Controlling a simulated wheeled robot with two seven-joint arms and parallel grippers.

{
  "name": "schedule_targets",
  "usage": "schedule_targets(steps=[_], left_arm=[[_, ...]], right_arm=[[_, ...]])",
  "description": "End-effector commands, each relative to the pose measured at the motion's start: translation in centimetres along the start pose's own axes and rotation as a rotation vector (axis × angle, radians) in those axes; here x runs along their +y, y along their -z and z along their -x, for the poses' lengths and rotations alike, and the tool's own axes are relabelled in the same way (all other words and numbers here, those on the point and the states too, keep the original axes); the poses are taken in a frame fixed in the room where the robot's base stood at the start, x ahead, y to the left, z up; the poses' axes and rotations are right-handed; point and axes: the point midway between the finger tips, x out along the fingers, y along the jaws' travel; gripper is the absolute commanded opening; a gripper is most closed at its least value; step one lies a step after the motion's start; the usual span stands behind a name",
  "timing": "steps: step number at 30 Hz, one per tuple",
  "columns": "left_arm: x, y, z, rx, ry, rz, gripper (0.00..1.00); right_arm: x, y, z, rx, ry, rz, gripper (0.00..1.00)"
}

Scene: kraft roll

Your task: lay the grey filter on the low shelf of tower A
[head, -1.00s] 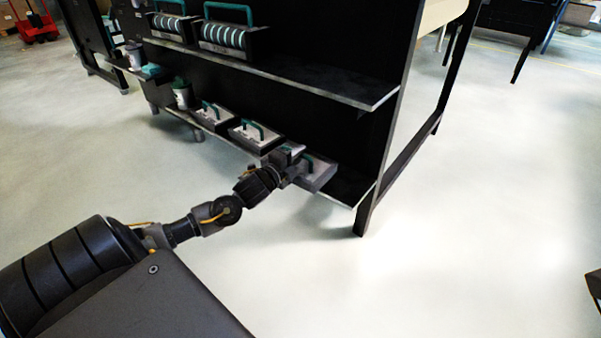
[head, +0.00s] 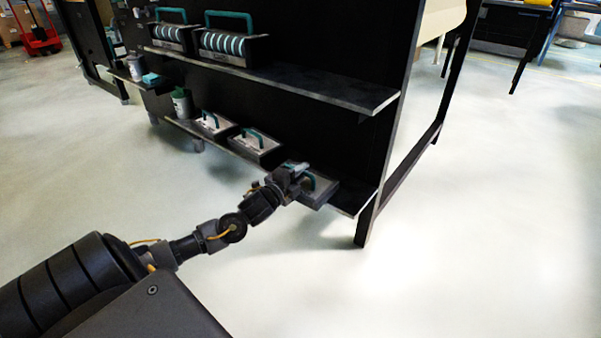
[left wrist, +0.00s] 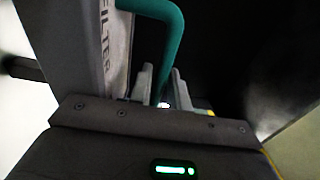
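The grey filter (head: 318,192), a flat box with a green loop handle, is at the right end of the low shelf (head: 352,203) of the black rack. It overlaps the shelf's front edge; I cannot tell whether it rests fully on the board. My left gripper (head: 290,175) is at its handle. In the left wrist view the green handle (left wrist: 170,35) runs down between the two fingers (left wrist: 164,88), which close on it, and the filter's side (left wrist: 112,45) reads "FILTER". My right gripper is not in view.
Several similar boxes with green handles, one here (head: 255,145), and a lidded pot (head: 182,102) stand farther left on the low shelf. The upper shelf (head: 310,80) overhangs it and holds racks of discs (head: 232,45). The floor in front is clear.

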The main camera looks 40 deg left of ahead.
Motion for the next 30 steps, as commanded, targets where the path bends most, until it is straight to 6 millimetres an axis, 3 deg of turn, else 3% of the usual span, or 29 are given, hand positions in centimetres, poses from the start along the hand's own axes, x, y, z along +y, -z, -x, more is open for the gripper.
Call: schedule_targets(steps=[3, 14, 18, 21, 30], left_arm=[[-0.1, 0.0, 0.0, 0.000, 0.001, 0.000, 0.34], [-0.3, 0.0, 0.3, 0.001, 0.000, 0.000, 0.34], [-0.4, 0.0, 2.2, 0.001, -0.003, 0.000, 0.34], [-0.5, 0.1, 4.3, 0.002, -0.005, 0.000, 0.34], [-0.4, 0.0, 10.0, 0.000, -0.003, 0.001, 0.34]], right_arm=[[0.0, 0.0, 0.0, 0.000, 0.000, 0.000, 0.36], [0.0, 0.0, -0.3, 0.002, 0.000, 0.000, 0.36], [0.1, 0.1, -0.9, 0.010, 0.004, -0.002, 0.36], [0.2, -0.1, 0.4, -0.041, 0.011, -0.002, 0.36], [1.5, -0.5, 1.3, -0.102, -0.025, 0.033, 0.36]])
